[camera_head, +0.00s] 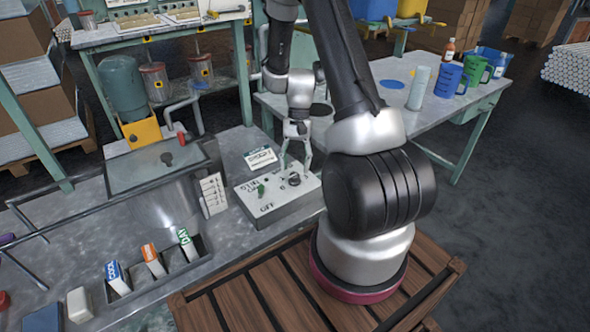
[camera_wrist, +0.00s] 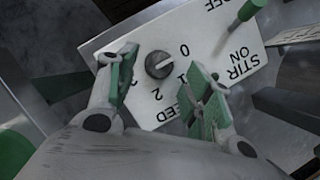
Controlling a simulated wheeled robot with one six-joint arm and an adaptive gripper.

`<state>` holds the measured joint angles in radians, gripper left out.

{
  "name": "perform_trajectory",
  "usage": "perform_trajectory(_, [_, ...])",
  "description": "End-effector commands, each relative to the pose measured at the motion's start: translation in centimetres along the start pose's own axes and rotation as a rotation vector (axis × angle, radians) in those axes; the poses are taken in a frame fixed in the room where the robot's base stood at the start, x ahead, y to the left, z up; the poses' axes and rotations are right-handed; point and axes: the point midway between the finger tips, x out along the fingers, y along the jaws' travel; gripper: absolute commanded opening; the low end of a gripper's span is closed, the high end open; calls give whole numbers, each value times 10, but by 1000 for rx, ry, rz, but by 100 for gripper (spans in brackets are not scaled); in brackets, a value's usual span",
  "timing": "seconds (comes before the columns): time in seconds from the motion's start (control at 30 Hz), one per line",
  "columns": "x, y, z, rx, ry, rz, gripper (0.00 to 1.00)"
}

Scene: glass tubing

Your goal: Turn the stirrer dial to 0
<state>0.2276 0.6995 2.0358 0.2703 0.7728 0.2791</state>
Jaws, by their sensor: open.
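The stirrer dial (camera_head: 294,179) is a small dark round knob on a pale control box (camera_head: 268,207). In the wrist view the dial (camera_wrist: 158,65) is a grey knob with a slot-like line across its face, tilted up to the right. A 0 is printed up and right of it, with other numbers to the right and below. Which end of the line is the pointer, I cannot tell. My gripper (camera_head: 294,168) points down over the box. In the wrist view its green-padded fingers (camera_wrist: 160,64) stand apart on either side of the dial, with visible gaps.
A green toggle lever (camera_head: 261,189) stands on the box left of the dial; it also shows in the wrist view (camera_wrist: 252,9). A white card with a grid of small marks (camera_head: 213,194) and a small white labelled box (camera_head: 260,158) stand nearby. A tray (camera_head: 190,270) holds several labelled boxes.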

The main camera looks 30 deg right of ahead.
Motion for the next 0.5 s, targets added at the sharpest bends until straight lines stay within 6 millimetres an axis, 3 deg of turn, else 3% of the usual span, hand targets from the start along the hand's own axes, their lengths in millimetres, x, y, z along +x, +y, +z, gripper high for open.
perform_trajectory(0.3, [-70, 0, -1, 0, 4, -2, 51])
perform_trajectory(0.5, [-92, 0, 0, 0, 2, -1, 51])
